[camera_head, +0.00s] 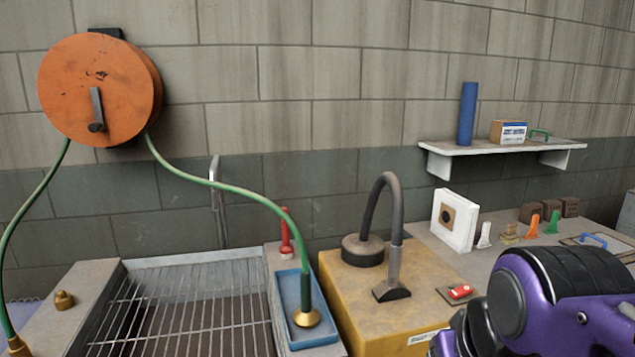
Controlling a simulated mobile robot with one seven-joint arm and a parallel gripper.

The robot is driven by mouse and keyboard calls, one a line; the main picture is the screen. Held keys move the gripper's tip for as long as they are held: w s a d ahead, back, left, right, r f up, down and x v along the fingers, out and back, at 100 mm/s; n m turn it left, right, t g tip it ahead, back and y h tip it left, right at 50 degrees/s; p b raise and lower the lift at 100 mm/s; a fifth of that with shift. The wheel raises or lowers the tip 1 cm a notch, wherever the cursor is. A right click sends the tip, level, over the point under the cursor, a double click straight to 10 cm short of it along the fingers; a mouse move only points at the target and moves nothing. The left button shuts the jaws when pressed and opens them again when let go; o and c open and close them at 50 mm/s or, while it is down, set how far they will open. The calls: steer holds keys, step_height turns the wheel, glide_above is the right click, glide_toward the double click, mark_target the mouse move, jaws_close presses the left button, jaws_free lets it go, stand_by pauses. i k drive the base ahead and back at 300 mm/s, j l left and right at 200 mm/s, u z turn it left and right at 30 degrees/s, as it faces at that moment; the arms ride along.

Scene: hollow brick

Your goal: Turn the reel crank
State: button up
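An orange round reel (75,75) is mounted on the block wall at the upper left. Its dark crank (96,105) points down from the hub and ends in a short handle knob. A green hose (230,190) comes out of the reel on both sides. One end runs down to a brass nozzle (307,317) in a blue tray. The other end runs down to a brass fitting at the lower left edge. My purple and black arm shows at the lower right, far from the reel. My gripper's fingers cannot be made out.
A sink with a wire rack (185,310) stands below the reel. A yellow box (375,305) with a dark curved hose stands right of the blue tray (289,290). A wall shelf (500,148) holds a blue roll and a carton. Small items crowd the right bench.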

mark_target(99, 124)
steer(key=u, duration=1.45)
steer(key=j+z, duration=0.15)
steer(key=j, duration=0.9)
steer(key=i+j+z, duration=0.15)
steer(key=j, duration=0.4)
steer(key=i+j+z, duration=0.1)
steer(key=j, duration=0.4)
steer(key=j+z, duration=0.15)
steer(key=j, duration=0.4)
steer(key=i, duration=0.05)
